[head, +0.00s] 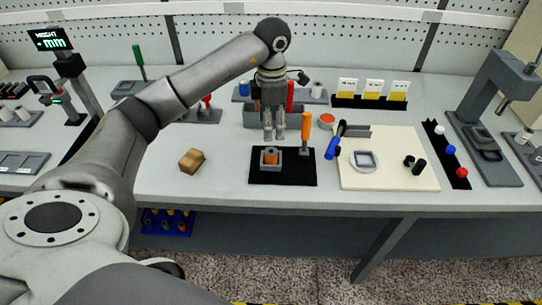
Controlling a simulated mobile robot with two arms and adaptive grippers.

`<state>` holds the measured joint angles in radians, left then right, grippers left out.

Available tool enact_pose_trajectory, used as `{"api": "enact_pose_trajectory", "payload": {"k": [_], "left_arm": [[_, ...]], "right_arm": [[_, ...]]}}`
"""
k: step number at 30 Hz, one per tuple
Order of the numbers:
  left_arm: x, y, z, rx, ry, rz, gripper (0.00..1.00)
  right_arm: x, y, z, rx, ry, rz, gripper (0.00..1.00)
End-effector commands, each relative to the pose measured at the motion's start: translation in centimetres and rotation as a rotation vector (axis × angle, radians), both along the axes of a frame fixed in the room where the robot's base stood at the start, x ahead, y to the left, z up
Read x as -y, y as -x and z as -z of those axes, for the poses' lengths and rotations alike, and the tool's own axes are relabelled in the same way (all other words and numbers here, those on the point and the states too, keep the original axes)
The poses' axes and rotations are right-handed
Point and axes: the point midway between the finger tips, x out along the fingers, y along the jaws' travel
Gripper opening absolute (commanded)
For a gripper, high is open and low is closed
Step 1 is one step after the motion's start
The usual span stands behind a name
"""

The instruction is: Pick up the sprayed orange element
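The orange element (270,157) is a small orange cylinder seated in a grey holder (262,167) on a black mat (300,179) near the table's front edge. My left gripper (273,138) points down just above and behind the element in the picture. Its two fingers show a narrow gap with nothing between them, so it looks open and empty. No contact with the element shows. My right gripper is not in view.
An orange-handled tool (306,128) stands close to the right of my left gripper. A brown block (192,160) lies left of the mat. A cream board (412,177) with a grey ring-like part (365,166) lies to the right. A grey bin (254,116) is behind the gripper.

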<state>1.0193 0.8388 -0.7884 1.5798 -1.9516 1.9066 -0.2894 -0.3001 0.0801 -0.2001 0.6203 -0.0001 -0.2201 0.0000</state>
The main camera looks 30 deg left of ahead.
Motion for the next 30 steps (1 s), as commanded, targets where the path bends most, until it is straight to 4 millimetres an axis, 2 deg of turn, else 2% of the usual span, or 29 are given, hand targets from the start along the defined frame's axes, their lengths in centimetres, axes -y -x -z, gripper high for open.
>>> {"api": "enact_pose_trajectory", "payload": {"k": [6, 14, 22, 30], "left_arm": [[0.1, 0.2, 3.3, -0.005, 0.003, 0.001, 0.58], [0.3, 0.4, 5.1, -0.004, 0.005, 0.003, 0.58], [0.5, 0.9, 8.7, -0.003, 0.006, 0.001, 0.58], [0.4, 0.8, 9.5, 0.001, 0.005, 0.003, 0.58]], "right_arm": [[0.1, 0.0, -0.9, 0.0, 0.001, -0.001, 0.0], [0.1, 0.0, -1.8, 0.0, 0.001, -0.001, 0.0], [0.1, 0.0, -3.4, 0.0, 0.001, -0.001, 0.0], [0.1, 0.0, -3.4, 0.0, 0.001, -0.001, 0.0]]}}
